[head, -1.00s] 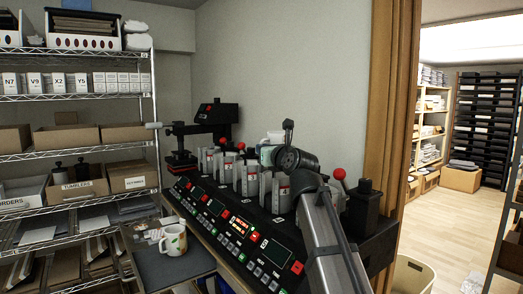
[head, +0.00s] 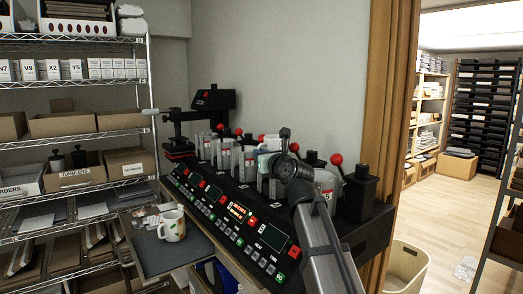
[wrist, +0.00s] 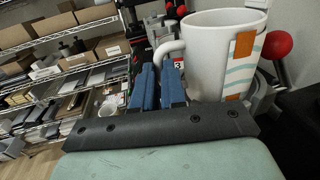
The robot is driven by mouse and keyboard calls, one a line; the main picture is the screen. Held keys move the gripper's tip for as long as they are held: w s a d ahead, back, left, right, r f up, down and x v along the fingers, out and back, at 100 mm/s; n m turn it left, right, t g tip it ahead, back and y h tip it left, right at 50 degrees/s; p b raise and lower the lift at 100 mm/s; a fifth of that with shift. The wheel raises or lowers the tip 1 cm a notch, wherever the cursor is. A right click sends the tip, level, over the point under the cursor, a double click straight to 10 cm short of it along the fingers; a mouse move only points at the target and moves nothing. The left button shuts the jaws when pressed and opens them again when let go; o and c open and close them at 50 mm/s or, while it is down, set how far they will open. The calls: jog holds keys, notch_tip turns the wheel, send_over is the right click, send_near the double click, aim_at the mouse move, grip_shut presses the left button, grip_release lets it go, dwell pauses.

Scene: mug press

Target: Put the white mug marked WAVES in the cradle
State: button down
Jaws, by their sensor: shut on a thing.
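A white mug (wrist: 215,55) with an orange patch and pale teal wave lines fills the upper right of the wrist view. No lettering can be read on it. My gripper (wrist: 159,82) has its blue fingers shut on the mug's handle at the mug's left side. The mug looks nearly upright. In the head view my gripper (head: 285,165) is at the row of mug presses (head: 248,160), and the mug (head: 268,148) shows only partly behind it. A press with red-knobbed lever stands close by. The mug's base and the cradle beneath are hidden, so I cannot tell whether they touch.
Another white patterned mug (head: 172,226) stands on a dark tray (head: 160,255) at left. Control panels (head: 230,215) line the bench front. A red lever knob (head: 337,159) and black post (head: 360,190) stand right of my gripper. Wire shelving (head: 80,135) is at left.

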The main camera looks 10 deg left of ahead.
jog(key=shift+f, duration=2.75)
jog(key=c, duration=1.1)
grip_release()
jog(key=shift+f, duration=0.1)
jog(key=shift+s+d, duration=0.15)
jog(key=v, duration=1.3)
jog(key=shift+s, duration=0.3)
